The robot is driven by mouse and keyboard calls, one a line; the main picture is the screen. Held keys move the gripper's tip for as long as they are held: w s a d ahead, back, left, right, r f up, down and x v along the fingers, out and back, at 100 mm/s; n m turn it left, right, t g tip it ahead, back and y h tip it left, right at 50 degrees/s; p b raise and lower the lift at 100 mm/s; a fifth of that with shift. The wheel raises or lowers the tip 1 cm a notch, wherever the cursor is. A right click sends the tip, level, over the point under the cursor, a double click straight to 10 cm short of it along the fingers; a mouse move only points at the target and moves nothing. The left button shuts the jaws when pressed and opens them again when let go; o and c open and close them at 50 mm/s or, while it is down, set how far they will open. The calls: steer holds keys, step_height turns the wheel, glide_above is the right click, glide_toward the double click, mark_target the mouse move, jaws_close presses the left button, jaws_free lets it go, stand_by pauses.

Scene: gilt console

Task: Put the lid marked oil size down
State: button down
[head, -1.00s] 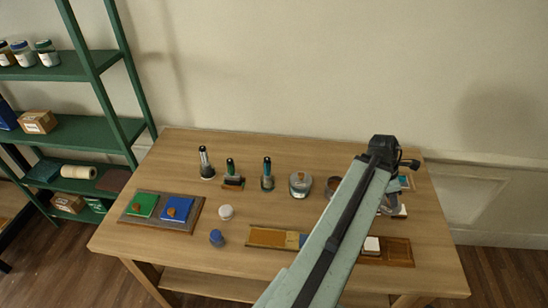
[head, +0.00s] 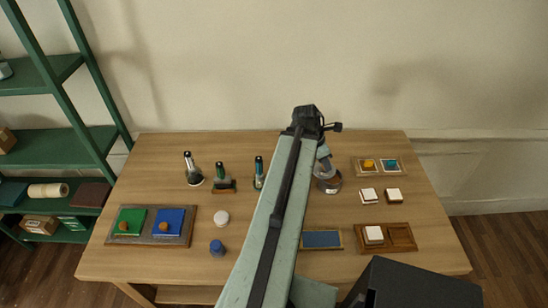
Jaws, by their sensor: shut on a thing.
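My gripper (head: 323,161) is over the back middle of the table, right of the upright brushes. It is shut on a small greyish thing (head: 325,170), apparently the lid; any marking on it is too small to read. A round brown pot (head: 331,186) with a pale label stands directly below the gripper. I cannot tell whether the held thing touches the pot's rim. My own arm crosses the middle of the table and hides what lies behind it.
Upright brushes (head: 193,171) stand left of my arm. Green and blue pads lie on a grey board (head: 150,240); a white round piece (head: 221,217) and a blue jar (head: 217,248) stand nearby. White-topped blocks (head: 368,195) and a wooden tray (head: 401,236) are at right.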

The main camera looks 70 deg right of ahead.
steer(key=w+d+n+t+h, duration=0.15)
steer(key=w+d, duration=0.25)
steer(key=w, duration=0.7)
steer(key=w+d+n+g+y, duration=0.1)
steer(key=w+d+n, duration=0.25)
steer(key=w, duration=0.85)
steer(key=shift+m+t+h, duration=0.25)
steer(key=shift+m, duration=0.25)
steer(key=f+b, duration=1)
steer(key=shift+s+d, duration=0.3)
steer(key=shift+d, duration=0.1)
steer(key=shift+r+p, duration=0.3)
steer(key=shift+f, duration=0.15)
steer(key=c, duration=1.2)
jaws_free()
